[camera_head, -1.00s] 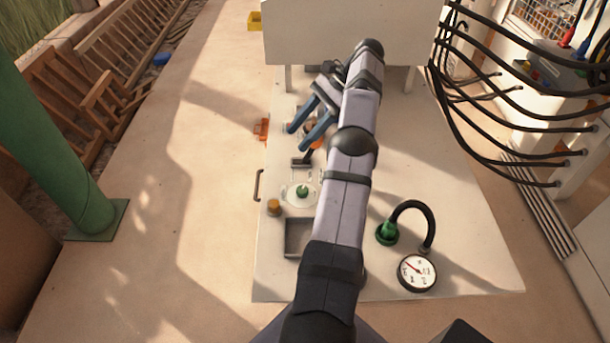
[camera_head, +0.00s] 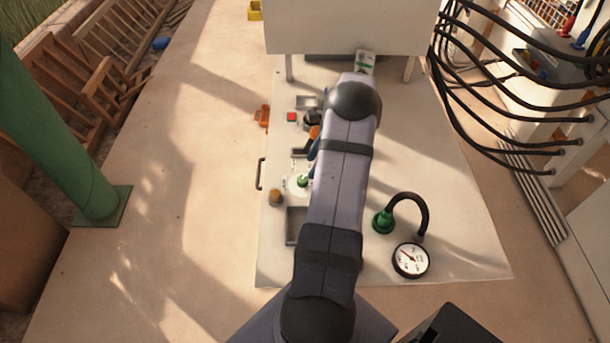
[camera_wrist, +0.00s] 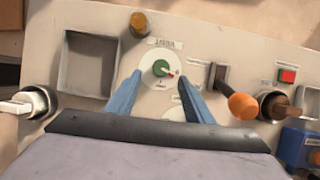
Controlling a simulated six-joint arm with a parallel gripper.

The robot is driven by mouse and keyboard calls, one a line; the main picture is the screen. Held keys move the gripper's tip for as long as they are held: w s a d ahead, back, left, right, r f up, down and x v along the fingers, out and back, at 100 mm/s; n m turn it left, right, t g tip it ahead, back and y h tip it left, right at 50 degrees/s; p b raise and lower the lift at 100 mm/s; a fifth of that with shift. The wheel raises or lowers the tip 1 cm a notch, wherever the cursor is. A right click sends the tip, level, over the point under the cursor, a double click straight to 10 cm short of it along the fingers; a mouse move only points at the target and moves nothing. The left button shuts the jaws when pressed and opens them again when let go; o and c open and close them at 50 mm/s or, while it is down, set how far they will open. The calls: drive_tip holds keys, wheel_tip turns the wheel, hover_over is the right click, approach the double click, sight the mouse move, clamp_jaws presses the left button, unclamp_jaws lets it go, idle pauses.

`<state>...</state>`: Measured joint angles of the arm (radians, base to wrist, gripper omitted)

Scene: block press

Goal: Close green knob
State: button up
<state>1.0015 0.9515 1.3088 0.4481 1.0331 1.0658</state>
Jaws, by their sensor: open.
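The green knob (camera_wrist: 161,68) sits on a round white dial plate on the panel, with a small red and white mark at its lower right. In the head view the knob (camera_head: 302,181) shows just left of my arm. My gripper (camera_wrist: 160,77) is open and empty, its blue fingers on either side of the dial in the wrist view. I cannot tell how far the fingertips are above the plate. In the head view my arm hides most of the gripper; only bits of blue finger show near the knob.
An orange-tipped lever (camera_wrist: 242,105) stands right of the dial in the wrist view, with a red button (camera_wrist: 288,75) beyond. A brown-yellow cap (camera_wrist: 139,22) stands above the dial and a square recess (camera_wrist: 90,64) lies left. A black hose and gauge (camera_head: 411,260) are right of my arm.

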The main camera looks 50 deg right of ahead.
sight(303, 179)
drive_tip(key=shift+p+x, duration=0.9)
drive_tip(key=shift+x, duration=2.75)
drive_tip(key=shift+d, duration=0.1)
